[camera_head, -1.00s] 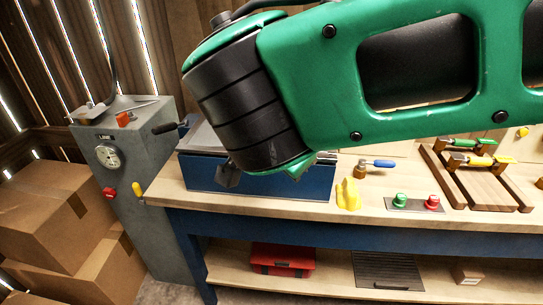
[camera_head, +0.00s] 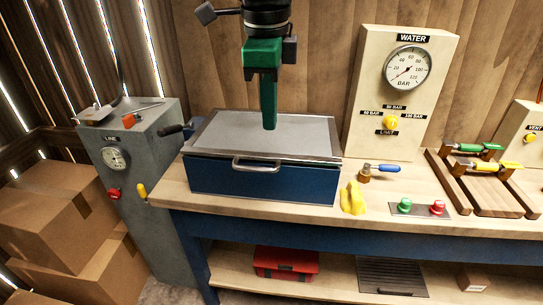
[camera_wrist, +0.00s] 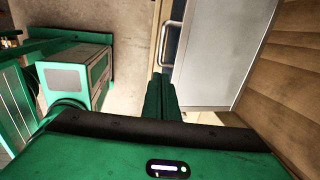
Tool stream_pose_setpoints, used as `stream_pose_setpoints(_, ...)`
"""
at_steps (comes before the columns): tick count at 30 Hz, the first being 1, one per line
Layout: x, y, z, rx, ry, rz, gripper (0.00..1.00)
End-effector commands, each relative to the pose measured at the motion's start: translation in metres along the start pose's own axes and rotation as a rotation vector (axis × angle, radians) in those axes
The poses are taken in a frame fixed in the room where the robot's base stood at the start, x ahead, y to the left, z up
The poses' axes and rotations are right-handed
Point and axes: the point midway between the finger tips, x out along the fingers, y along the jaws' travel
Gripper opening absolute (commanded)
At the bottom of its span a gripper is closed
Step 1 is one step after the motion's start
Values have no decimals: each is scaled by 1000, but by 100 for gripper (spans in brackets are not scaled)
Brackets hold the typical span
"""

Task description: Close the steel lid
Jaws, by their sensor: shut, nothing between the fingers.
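The steel lid (camera_head: 220,135) is a flat grey panel lying over the top of a blue box (camera_head: 225,178) on the workbench. Its bar handle (camera_head: 256,166) is at the front edge. The lid looks down or nearly down; a thin dark line shows under its front edge. My gripper (camera_head: 268,126) points down over the middle-right of the lid, fingers together and empty. I cannot tell whether the fingertips touch the lid. In the wrist view, the lid (camera_wrist: 220,50) and its handle (camera_wrist: 168,45) are beyond the closed fingers (camera_wrist: 163,95).
A beige water gauge panel (camera_head: 370,85) stands right of the box. A yellow object (camera_head: 352,198), a blue-handled valve (camera_head: 380,168) and a button plate (camera_head: 422,208) lie on the bench (camera_head: 290,212). A grey cabinet (camera_head: 140,190) with a lever stands left.

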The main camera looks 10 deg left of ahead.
Motion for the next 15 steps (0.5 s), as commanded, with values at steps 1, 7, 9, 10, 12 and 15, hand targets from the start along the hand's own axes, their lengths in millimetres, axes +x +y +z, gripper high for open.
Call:
stream_pose_setpoints(1,7,0,-2,1,3,2,0)
stream_pose_setpoints(7,39,0,-1,0,4,2,0)
stream_pose_setpoints(9,52,0,-1,-1,3,3,0)
stream_pose_setpoints(10,58,0,-1,-1,3,3,0)
stream_pose_setpoints(12,70,0,-1,-2,3,2,0)
stream_pose_setpoints(15,86,0,0,-2,2,2,0)
